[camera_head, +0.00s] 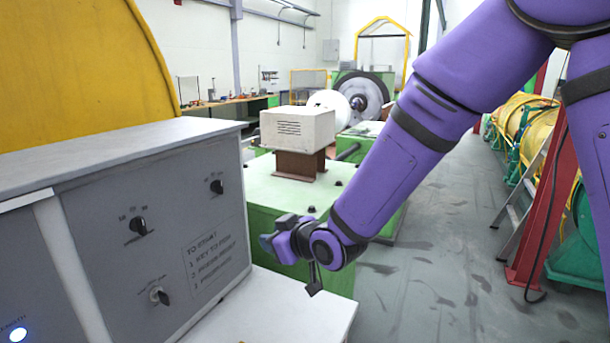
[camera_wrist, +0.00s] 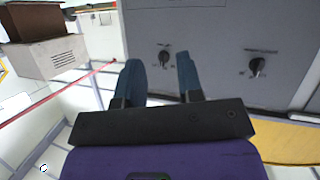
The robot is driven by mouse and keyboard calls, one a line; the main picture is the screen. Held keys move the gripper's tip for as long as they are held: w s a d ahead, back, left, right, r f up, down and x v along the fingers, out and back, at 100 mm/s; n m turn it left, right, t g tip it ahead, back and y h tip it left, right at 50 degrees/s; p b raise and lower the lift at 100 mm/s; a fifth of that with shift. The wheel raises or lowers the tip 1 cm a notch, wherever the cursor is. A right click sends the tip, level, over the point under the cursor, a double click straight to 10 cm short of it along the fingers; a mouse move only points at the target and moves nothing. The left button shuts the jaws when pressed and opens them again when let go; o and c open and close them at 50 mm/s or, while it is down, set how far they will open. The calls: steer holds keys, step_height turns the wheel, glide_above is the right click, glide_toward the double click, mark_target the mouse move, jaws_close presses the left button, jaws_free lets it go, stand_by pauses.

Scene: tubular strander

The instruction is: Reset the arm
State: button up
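My purple arm comes down from the upper right in the head view. My gripper (camera_head: 272,243) is at its lower end, in front of the green machine base and to the right of the grey control panel (camera_head: 115,215). In the wrist view my gripper (camera_wrist: 160,80) shows two dark blue fingers with a gap between them and nothing held. Beyond the fingers is the grey panel with two black rotary knobs (camera_wrist: 164,58) (camera_wrist: 256,66). The fingers appear apart from the panel, though the exact distance is unclear.
A white ledge (camera_head: 285,305) lies under the panel, below my gripper. A beige box (camera_head: 297,128) stands on the green base (camera_head: 300,195). A red post (camera_head: 535,215) and a ladder (camera_head: 515,205) stand at right. The grey floor (camera_head: 430,270) between is clear.

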steer(key=s+d+r+m+h, duration=0.3)
steer(key=d+r, duration=0.3)
steer(key=d, duration=0.6)
steer(key=s+d+r+m+h, duration=0.2)
steer(key=s+d+r+h, duration=0.3)
steer(key=d, duration=0.6)
steer(key=s+d+r+m+g, duration=0.2)
steer(key=s+d+m, duration=0.1)
steer(key=s+d, duration=0.4)
steer(key=s+d+r+m+g+h, duration=0.1)
steer(key=s+d+r+m+g, duration=0.1)
steer(key=s+d, duration=0.4)
steer(key=s, duration=0.5)
steer(key=shift+s+d+r+m, duration=0.15)
steer(key=shift+d+r+m, duration=0.1)
steer(key=shift+d+m, duration=0.15)
